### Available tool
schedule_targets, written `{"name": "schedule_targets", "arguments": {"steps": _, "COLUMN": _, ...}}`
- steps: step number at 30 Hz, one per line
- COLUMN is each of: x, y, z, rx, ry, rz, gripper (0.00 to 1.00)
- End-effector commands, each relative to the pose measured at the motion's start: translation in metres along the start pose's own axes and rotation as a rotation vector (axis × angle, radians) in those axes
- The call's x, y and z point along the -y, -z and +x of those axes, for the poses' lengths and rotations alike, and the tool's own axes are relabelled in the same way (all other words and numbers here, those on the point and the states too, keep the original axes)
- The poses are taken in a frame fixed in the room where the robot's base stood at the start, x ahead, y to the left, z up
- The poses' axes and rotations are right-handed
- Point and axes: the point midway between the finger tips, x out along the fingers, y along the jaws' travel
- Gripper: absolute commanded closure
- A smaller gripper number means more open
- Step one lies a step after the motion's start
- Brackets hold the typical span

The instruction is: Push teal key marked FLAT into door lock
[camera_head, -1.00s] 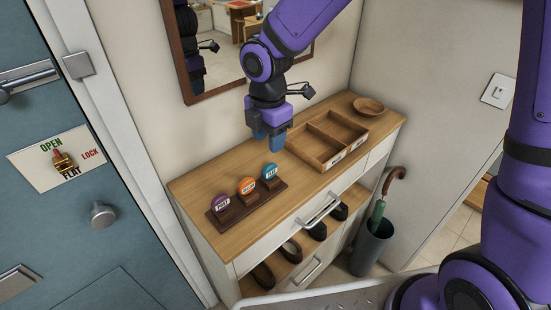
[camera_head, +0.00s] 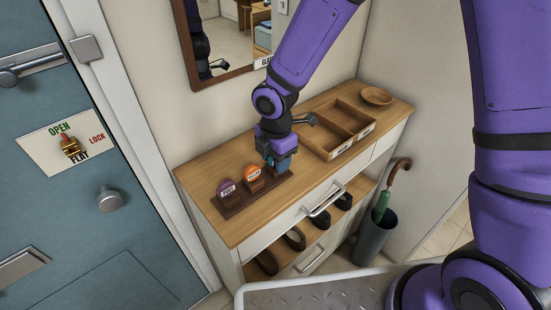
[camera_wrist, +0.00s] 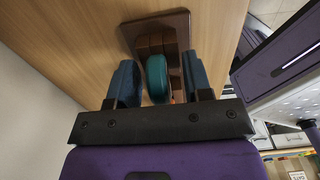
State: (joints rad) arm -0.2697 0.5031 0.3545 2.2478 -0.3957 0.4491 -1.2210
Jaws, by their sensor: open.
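The teal key's round head (camera_wrist: 157,78) shows in the wrist view, standing in the dark wooden rack. My gripper (camera_wrist: 158,64) is open, with one blue finger on each side of the key head and a visible gap on the left. In the head view my gripper (camera_head: 280,162) is down at the right end of the rack (camera_head: 232,208) and hides most of the teal key. The brass door lock (camera_head: 71,147) sits on a cream plate (camera_head: 38,152) marked OPEN, LOCK and FLAT, on the blue door at the left.
A purple key (camera_head: 226,187) marked POST and an orange key (camera_head: 252,173) stand in the rack left of my gripper. A divided wooden tray (camera_head: 318,148) and a bowl (camera_head: 376,95) stand behind on the cabinet. A round door knob (camera_head: 110,200) sticks out below the lock.

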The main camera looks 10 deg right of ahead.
Motion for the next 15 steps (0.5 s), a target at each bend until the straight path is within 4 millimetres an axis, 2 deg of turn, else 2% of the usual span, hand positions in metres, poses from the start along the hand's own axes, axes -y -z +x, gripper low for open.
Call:
{"name": "schedule_targets", "arguments": {"steps": 6, "x": -0.0002, "y": -0.0001, "z": 0.0002, "rx": 0.0, "ry": -0.001, "rz": 0.0, "gripper": 0.57}}
{"name": "schedule_targets", "arguments": {"steps": 12, "x": -0.0003, "y": -0.0001, "z": 0.0, "rx": 0.0, "ry": -0.001, "rz": 0.0, "gripper": 1.0}}
{"name": "schedule_targets", "arguments": {"steps": 15, "x": -0.0003, "y": -0.0001, "z": -0.0001, "rx": 0.0, "ry": -0.001, "rz": 0.0, "gripper": 1.0}}
